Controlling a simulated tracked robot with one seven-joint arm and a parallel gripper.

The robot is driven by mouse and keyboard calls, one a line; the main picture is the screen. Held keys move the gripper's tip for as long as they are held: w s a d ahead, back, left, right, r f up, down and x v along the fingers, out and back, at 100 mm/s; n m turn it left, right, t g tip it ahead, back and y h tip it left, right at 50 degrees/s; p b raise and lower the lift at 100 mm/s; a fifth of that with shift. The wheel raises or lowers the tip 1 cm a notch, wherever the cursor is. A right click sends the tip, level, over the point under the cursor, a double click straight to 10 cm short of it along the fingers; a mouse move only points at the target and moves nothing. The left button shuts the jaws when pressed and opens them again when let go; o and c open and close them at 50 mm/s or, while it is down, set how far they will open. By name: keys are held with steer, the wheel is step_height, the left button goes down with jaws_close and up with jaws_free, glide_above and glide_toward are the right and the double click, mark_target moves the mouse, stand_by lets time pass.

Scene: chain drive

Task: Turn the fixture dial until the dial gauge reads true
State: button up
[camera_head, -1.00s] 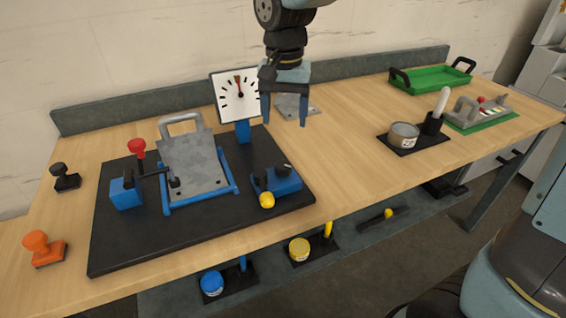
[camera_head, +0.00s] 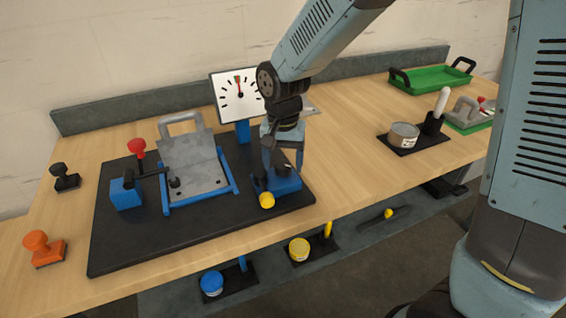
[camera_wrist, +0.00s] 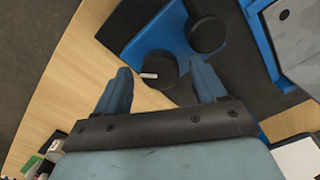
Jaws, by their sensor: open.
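The black fixture dial (camera_wrist: 155,66) with a white pointer mark sits on a blue block (camera_head: 285,187) at the right of the black base plate. My gripper (camera_head: 284,168) is open above the block. In the wrist view, the blue fingers of my gripper (camera_wrist: 160,84) are spread to either side of the dial; I cannot tell if they touch it. The dial gauge (camera_head: 233,103) stands upright behind the base, its right edge partly hidden by my arm. Its needle points roughly up, near a small coloured mark; the exact reading is too small to tell.
A yellow-knobbed lever (camera_head: 267,200) is at the block's front. A grey hinged plate (camera_head: 190,160) in a blue frame and a red-knobbed clamp (camera_head: 137,147) stand to the left. A can (camera_head: 403,136) and green tray (camera_head: 430,78) are farther right.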

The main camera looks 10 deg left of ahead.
steer(key=shift+f, duration=0.4)
steer(key=c, duration=1.1)
steer(key=shift+o, duration=0.2)
